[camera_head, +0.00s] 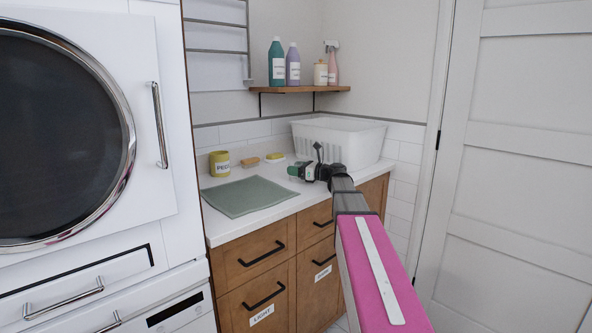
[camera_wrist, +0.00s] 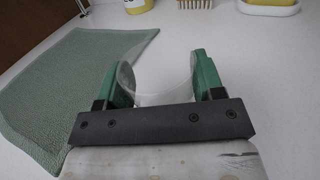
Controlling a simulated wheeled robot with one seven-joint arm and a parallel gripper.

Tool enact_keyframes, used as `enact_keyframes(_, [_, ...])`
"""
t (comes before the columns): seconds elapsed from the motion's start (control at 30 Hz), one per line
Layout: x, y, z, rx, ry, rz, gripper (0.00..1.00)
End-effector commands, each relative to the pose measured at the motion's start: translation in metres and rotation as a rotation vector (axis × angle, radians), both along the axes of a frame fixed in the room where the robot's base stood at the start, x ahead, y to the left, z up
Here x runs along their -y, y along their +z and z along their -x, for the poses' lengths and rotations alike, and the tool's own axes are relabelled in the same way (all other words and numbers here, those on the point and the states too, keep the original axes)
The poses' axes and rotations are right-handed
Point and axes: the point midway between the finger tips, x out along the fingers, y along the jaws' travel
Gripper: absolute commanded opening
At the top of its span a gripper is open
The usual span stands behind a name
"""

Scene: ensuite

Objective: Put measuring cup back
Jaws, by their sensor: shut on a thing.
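In the wrist view, my gripper (camera_wrist: 161,75) has its green fingers on either side of a clear, see-through cup (camera_wrist: 158,88). I take it to be the measuring cup, and the gripper is shut on it. Its outline is faint against the white counter, so its base and any markings cannot be made out. In the head view, my gripper (camera_head: 298,172) is over the counter, between the green mat and the white basket. The cup cannot be made out there.
A green mat (camera_head: 249,196) lies on the white counter, with a yellow peg pot (camera_head: 219,164), brush (camera_head: 250,161) and yellow sponge (camera_head: 275,157) behind. A white basket (camera_head: 352,141) stands at right. A wooden shelf (camera_head: 297,89) holds several bottles and containers. A washer-like appliance (camera_head: 160,205) stands left.

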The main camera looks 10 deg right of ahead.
Motion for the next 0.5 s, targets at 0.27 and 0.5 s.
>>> enact_keyframes(0.27, [-0.0001,-0.0014,-0.0001,0.000,0.000,0.000,0.36])
enact_keyframes(0.5, [-0.0001,-0.0015,-0.0001,0.000,0.000,0.000,0.87])
